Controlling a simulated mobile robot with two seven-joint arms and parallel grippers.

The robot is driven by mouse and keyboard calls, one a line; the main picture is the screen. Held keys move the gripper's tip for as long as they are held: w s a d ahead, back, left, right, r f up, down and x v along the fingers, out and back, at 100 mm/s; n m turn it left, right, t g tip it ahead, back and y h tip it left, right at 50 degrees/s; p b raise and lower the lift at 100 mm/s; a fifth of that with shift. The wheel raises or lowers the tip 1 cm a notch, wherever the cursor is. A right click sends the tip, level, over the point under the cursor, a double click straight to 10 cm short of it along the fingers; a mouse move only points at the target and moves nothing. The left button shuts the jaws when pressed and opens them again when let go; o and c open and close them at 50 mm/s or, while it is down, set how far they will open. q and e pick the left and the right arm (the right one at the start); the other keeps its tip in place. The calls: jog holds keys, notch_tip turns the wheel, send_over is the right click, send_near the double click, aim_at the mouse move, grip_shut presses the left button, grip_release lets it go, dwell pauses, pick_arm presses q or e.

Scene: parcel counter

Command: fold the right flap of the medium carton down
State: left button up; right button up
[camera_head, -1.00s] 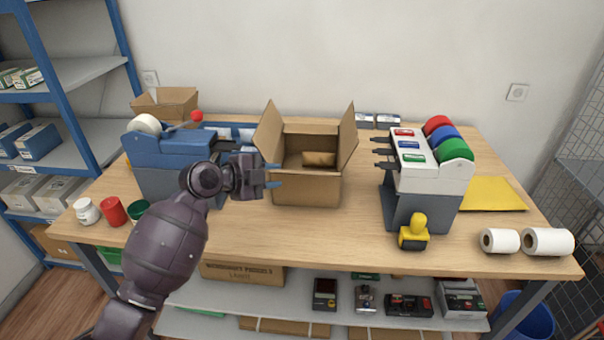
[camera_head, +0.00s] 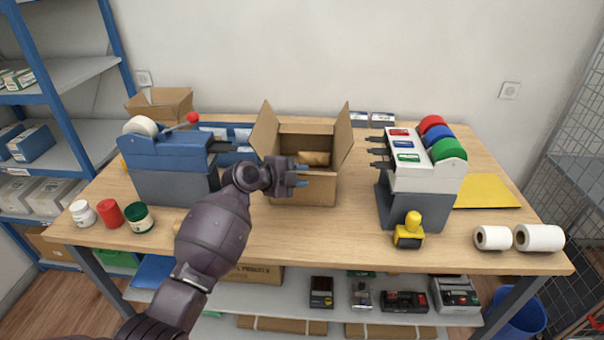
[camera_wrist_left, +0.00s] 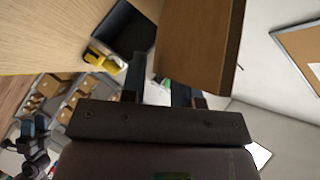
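The medium carton (camera_head: 318,190) stands open on the table. Its left flap (camera_head: 265,130) and right flap (camera_head: 343,140) stick up, leaning outward. A brown item (camera_head: 314,158) lies inside. My left gripper (camera_head: 302,175) is in front of the carton, its fingers pointing right and spread apart with nothing between them. It hides part of the carton's front. In the left wrist view a brown cardboard face (camera_wrist_left: 200,45) is close beyond the fingers (camera_wrist_left: 163,85); I cannot tell if they touch it. My right gripper is not in view.
A label dispenser (camera_head: 412,178) with coloured rolls stands right of the carton, with a yellow-handled stamp (camera_head: 409,232) before it. A blue-grey machine (camera_head: 170,170) stands to the left. White rolls (camera_head: 540,237) lie at the right front. Table between carton and dispenser is clear.

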pick_arm(q)
jog(key=shift+w+d+f, duration=0.2)
jog(key=shift+w+d, duration=0.1)
jog(key=shift+d, duration=0.05)
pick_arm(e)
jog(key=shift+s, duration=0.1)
pick_arm(q)
grip_shut()
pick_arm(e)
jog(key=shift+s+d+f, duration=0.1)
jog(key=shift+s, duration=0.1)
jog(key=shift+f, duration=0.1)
